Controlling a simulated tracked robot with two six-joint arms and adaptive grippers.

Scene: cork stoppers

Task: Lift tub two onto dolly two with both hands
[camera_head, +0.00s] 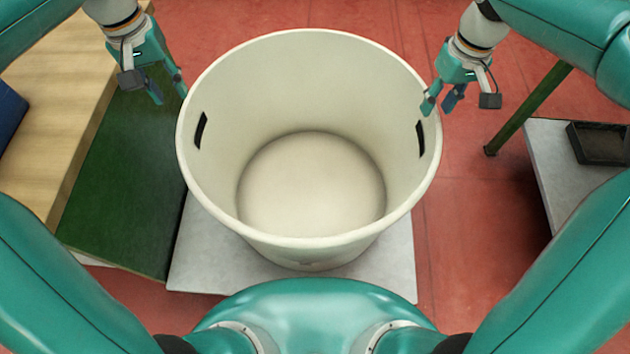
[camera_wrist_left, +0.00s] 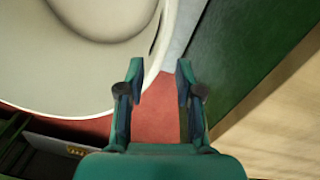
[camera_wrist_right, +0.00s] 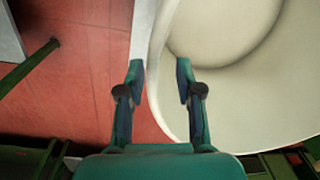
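A large empty cream tub (camera_head: 310,180) stands upright in the middle of the head view, with a dark slot in its left wall (camera_head: 201,130) and another in its right wall (camera_head: 420,139). No number shows on it. My left gripper (camera_head: 170,95) is open and empty at the tub's left rim; its gap shows mostly red floor in the left wrist view (camera_wrist_left: 160,75). My right gripper (camera_head: 439,104) is open at the right rim; the rim runs between its fingers in the right wrist view (camera_wrist_right: 160,75). I cannot tell contact or height. I cannot identify the dolly.
The tub stands over a pale grey slab (camera_head: 195,255). At left are a dark green panel (camera_head: 125,170) and a wooden surface (camera_head: 60,85). At right, a grey surface (camera_head: 560,180) carries a dark tray (camera_head: 600,143), near a green bar (camera_head: 525,108). Red floor lies between.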

